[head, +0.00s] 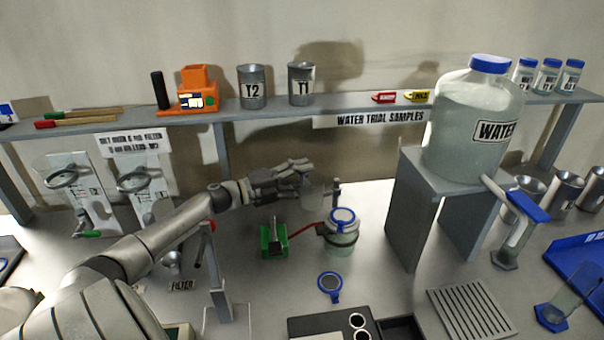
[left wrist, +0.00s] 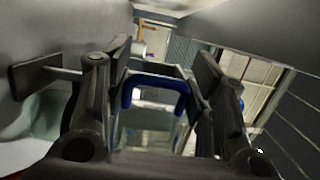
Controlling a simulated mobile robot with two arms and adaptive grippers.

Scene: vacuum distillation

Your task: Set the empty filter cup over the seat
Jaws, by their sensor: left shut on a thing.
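My left gripper (head: 303,180) is shut on a clear, see-through filter cup (head: 313,194). It holds the cup in the air, above and to the left of the jar. In the left wrist view a clear body with a blue edge (left wrist: 155,84) shows between the fingers (left wrist: 152,105). The seat is the blue-ringed top (head: 342,216) of a glass jar (head: 342,241). The cup looks apart from the seat, but the exact gap is hard to judge. The cup's contents cannot be made out. My right gripper is not in view.
A green device (head: 273,241) with a red hose stands left of the jar. A blue ring with a tab (head: 330,287) lies in front. The water bottle (head: 472,125) stands on a grey stand (head: 411,215) at right. A shelf (head: 275,112) runs behind my gripper.

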